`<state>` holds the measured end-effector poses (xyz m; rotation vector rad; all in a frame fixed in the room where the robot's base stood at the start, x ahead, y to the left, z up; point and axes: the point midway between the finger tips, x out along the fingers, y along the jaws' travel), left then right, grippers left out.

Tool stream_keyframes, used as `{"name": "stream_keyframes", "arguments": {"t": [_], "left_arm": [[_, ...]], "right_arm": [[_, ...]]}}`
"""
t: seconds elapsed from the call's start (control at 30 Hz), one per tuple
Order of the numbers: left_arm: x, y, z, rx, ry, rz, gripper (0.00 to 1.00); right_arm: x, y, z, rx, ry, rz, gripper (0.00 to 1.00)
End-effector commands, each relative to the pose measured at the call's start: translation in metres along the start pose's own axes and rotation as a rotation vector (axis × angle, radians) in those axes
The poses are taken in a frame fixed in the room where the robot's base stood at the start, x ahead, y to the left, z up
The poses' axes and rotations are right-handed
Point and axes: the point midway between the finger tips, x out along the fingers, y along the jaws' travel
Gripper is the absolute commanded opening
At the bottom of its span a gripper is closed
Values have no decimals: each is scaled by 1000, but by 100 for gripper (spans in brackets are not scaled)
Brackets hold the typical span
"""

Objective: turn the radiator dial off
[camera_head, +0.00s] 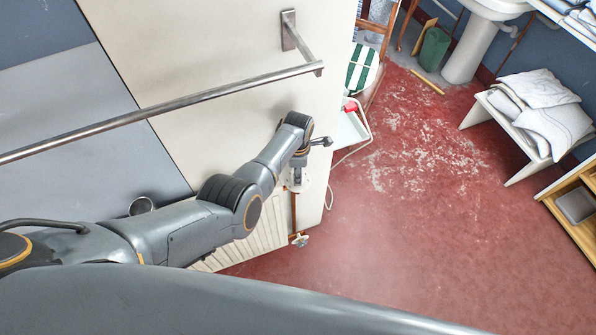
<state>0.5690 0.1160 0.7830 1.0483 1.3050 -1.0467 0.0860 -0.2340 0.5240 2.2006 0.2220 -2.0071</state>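A white ribbed radiator (248,250) stands low against the side of the cream panel, partly hidden behind my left arm. A thin brown pipe runs up its right end, with a small white fitting (300,241) at the bottom. My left gripper (297,182) points down at the top of this pipe, by the radiator's upper right corner. Something white shows around the fingertips there, and it may be the dial. The dial itself is mostly hidden, and I cannot tell whether the fingers touch it or are shut. My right gripper is not in view.
A metal rail (200,98) crosses the large cream panel (200,45) above my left arm. A white tray-like item (350,128) and a cord lie right of the gripper. Folded linens (545,105) rest on a low stand (508,135). The red floor (430,230) is mostly clear.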

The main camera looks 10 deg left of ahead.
Motion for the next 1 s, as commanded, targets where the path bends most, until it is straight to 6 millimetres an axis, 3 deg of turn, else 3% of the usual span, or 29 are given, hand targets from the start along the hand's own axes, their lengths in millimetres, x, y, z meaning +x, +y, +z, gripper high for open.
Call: {"name": "stream_keyframes", "arguments": {"t": [0.1, 0.57, 0.73, 1.0], "left_arm": [[0, 0, 0, 0, 0, 1, 62], [-7, 0, 1, 3, -2, 1, 62], [-25, 0, 0, 2, -2, 2, 62], [-72, 1, 1, 1, -3, 4, 62]], "right_arm": [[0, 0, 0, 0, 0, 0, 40], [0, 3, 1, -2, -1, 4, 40], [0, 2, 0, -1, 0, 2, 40], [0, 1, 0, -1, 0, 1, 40]]}}
